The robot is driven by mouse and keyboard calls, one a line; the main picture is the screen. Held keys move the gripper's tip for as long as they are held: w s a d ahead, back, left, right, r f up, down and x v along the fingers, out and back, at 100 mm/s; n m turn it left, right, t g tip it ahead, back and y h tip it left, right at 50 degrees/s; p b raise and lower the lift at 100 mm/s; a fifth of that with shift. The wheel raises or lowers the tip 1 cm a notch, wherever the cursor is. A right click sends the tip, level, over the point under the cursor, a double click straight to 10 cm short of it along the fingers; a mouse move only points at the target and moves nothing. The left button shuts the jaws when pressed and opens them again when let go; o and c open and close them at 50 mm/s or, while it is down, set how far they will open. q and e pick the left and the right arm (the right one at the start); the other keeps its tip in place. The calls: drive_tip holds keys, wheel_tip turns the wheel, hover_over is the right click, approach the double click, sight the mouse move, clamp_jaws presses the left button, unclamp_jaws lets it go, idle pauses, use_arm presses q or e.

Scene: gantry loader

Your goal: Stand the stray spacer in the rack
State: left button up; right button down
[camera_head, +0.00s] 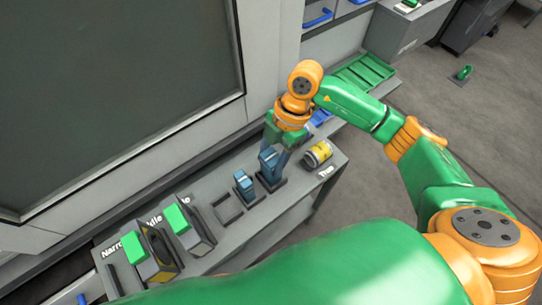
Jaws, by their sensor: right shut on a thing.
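My right gripper (279,146) reaches down over the grey ledge and is shut on a blue spacer (268,166). This spacer is upright over a dark base at the rack (257,199); I cannot tell whether it touches the bottom. A second, smaller blue piece (244,185) stands in a dark holder just left of it. An empty square slot (227,208) lies further left. The gripper's fingertips are partly hidden by its own body. My left gripper is not in view.
A yellow can-like part (318,153) lies right of the gripper, near the "True" label. Two green-topped units (181,221) and (135,248) stand at the ledge's left end. A large dark panel (110,85) rises behind. A green tray (363,74) is further back; open floor lies right.

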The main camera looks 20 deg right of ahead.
drive_tip(key=shift+f+b, duration=0.35)
drive_tip(key=shift+f, duration=0.15)
idle(0.3)
drive_tip(key=shift+c, duration=0.8)
unclamp_jaws()
drive_tip(key=v, duration=0.7)
drive_tip(key=shift+b, duration=0.4)
drive_tip(key=shift+r, duration=0.1)
wheel_tip(320, 180, up, 7)
drive_tip(key=p, duration=0.7)
